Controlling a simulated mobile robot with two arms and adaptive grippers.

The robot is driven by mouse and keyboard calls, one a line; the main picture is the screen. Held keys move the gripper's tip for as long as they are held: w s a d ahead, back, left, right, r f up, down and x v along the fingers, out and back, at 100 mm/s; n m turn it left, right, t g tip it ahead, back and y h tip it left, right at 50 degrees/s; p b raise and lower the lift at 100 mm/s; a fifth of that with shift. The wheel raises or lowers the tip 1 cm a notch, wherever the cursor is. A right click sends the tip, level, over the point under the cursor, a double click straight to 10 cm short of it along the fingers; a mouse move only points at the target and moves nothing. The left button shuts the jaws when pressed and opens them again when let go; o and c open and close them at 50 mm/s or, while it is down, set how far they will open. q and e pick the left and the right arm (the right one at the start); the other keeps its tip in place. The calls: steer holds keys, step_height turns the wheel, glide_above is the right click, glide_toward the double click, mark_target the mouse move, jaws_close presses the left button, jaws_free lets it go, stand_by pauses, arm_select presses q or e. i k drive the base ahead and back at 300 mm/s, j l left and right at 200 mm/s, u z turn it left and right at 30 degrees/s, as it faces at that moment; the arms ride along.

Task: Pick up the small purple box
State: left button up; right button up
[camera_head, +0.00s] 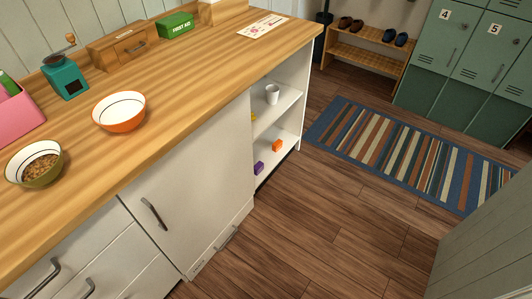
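The small purple box (259,168) sits on the lower shelf of the open shelf unit at the end of the white counter. It is near the shelf's front left, and part of the shelf interior beside it is hidden by the cabinet side. A small orange box (277,146) stands on the same shelf, farther back to the right. Neither of my grippers shows in the head view.
A white cup (272,94) stands on the upper shelf (285,105), with something yellow at its left. Bowls, a grinder and boxes stand on the wooden countertop (180,90). The wooden floor (310,220) before the shelves is clear; a striped rug (410,150) lies beyond.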

mark_target(258, 167)
steer(key=i+l+u, duration=0.15)
steer(key=i+l, duration=0.15)
steer(key=i+l+u, duration=0.15)
steer(key=i+l, duration=0.15)
steer(key=i+l+u, duration=0.1)
steer(key=i+l, duration=0.15)
steer(key=i+l+u, duration=0.15)
steer(key=l, duration=0.3)
steer(key=i+l+u, duration=0.15)
steer(key=i+l, duration=0.2)
steer(key=i+l+u, duration=0.15)
steer(key=l, duration=0.35)
steer(key=i+l+u, duration=0.15)
steer(key=l, duration=0.3)
steer(key=i+l+u, duration=0.15)
steer(key=l+u, duration=0.25)
steer(key=l, duration=0.9)
steer(key=l+u, duration=0.4)
steer(key=l, duration=0.95)
